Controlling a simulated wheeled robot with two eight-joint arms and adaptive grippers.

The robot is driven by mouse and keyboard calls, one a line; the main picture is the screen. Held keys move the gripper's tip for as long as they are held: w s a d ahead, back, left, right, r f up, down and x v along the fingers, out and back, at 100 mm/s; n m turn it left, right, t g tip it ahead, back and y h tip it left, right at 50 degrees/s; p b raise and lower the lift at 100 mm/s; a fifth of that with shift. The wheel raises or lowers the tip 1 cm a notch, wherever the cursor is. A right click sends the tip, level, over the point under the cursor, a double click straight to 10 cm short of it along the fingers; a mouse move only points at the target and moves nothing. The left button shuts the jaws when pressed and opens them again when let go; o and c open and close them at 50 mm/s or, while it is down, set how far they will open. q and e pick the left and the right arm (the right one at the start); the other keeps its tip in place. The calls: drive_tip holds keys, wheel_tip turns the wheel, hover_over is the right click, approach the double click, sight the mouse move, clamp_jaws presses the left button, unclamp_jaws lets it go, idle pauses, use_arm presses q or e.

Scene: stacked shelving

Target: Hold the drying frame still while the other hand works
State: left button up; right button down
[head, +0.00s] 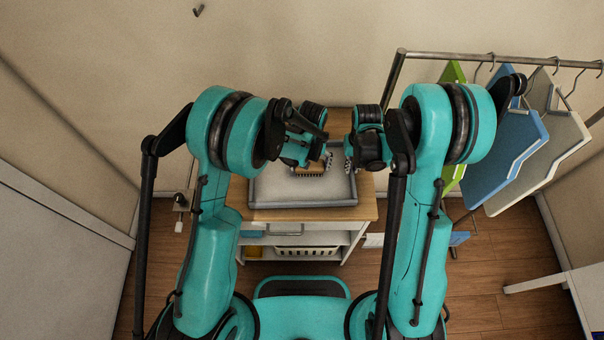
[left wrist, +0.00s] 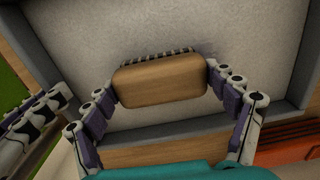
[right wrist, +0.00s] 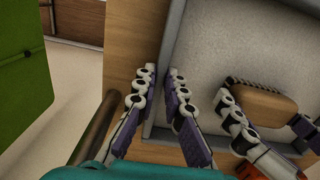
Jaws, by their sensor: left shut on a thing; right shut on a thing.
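The drying frame (head: 303,204), a shallow tray with grey walls and a pale, rough inner sheet, lies flat on a wooden top. My left gripper (head: 319,157) is over the sheet, shut on a wooden brush (head: 309,169). In the left wrist view the fingers hold both ends of the brush (left wrist: 160,80), and its dark bristles touch or nearly touch the sheet. My right gripper (head: 349,159) is at the frame's right side in the head view. In the right wrist view its fingers (right wrist: 160,75) are shut on the frame's wall (right wrist: 171,35).
The frame stands on a white shelf unit with a wooden top (head: 366,206); a slotted basket (head: 305,252) is below. A metal rail (head: 490,58) at the right carries green, blue and grey hanging boards. A white table (head: 590,285) stands at the lower right.

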sight(305, 179)
use_arm(q)
drive_tip(key=shift+s+f, duration=0.15)
drive_tip(key=shift+s, duration=0.65)
drive_tip(key=shift+c, duration=0.6)
drive_tip(key=shift+s, duration=0.75)
drive_tip(key=shift+w, duration=1.85)
drive_tip(key=shift+s+a+f, duration=0.1)
drive_tip(key=shift+s+a, duration=0.15)
drive_tip(key=shift+s, duration=0.25)
drive_tip(key=shift+s+a, duration=0.2)
drive_tip(key=shift+s, duration=0.25)
drive_tip(key=shift+s+a, duration=0.5)
drive_tip(key=shift+s, duration=0.35)
drive_tip(key=shift+w+d, duration=0.1)
drive_tip(key=shift+w, duration=1.65)
drive_tip(key=shift+s, duration=1.7)
drive_tip(key=shift+w, duration=0.95)
drive_tip(key=shift+c, duration=0.5)
drive_tip(key=shift+w, duration=0.8)
drive_tip(key=shift+s, duration=1.05)
drive_tip(key=shift+s+f, duration=0.1)
drive_tip(key=shift+s, duration=0.65)
